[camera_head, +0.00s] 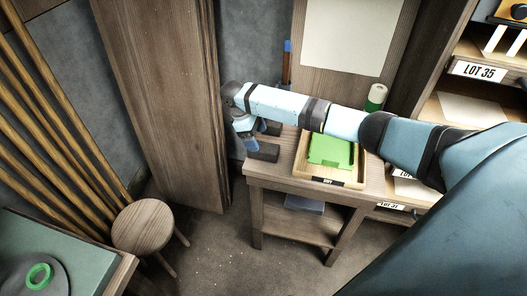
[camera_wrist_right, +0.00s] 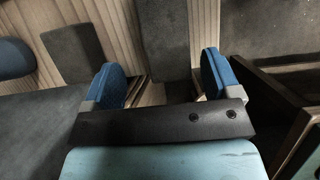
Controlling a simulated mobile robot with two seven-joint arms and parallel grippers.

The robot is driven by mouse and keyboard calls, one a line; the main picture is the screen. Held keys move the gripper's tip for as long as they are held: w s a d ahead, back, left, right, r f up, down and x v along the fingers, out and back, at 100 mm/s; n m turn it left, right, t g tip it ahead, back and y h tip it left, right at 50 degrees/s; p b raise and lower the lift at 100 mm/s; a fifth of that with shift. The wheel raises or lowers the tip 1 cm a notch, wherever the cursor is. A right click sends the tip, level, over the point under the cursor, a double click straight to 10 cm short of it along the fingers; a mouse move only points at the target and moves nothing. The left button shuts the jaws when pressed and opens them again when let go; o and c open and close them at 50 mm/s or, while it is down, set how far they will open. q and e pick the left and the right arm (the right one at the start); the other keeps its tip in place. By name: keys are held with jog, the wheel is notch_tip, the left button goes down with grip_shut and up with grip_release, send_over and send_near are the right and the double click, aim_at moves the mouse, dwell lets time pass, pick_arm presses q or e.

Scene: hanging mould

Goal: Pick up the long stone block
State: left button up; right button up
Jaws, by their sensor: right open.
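A long dark grey stone block (camera_wrist_right: 165,40) lies on the wooden table top in the right wrist view. It runs from the top edge down to between the blue fingers of my right gripper (camera_wrist_right: 166,85), which is open. A second grey block (camera_wrist_right: 74,50) lies to the left, apart from the first. In the head view my right gripper (camera_head: 258,136) hangs over the left end of the small wooden table (camera_head: 311,188), with a dark block (camera_head: 262,151) just below it. Whether the fingers touch the block I cannot tell. My left gripper is out of view.
A wooden tray (camera_head: 329,182) with a green piece (camera_head: 331,151) sits right of the blocks, partly behind my arm. A green-and-white container (camera_head: 376,98) stands behind it. A tall wooden panel (camera_head: 165,90) rises to the left. A round stool (camera_head: 144,226) stands on the floor.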

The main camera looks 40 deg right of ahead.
aim_at(261, 146)
jog(key=x, duration=0.2)
jog(key=s+x, duration=0.1)
jog(key=x, duration=0.2)
jog(key=shift+a, duration=0.1)
jog(key=shift+f, duration=0.15)
jog(key=shift+f+p, duration=0.2)
jog(key=shift+p, duration=0.35)
dwell(0.4)
jog(key=c, duration=1.4)
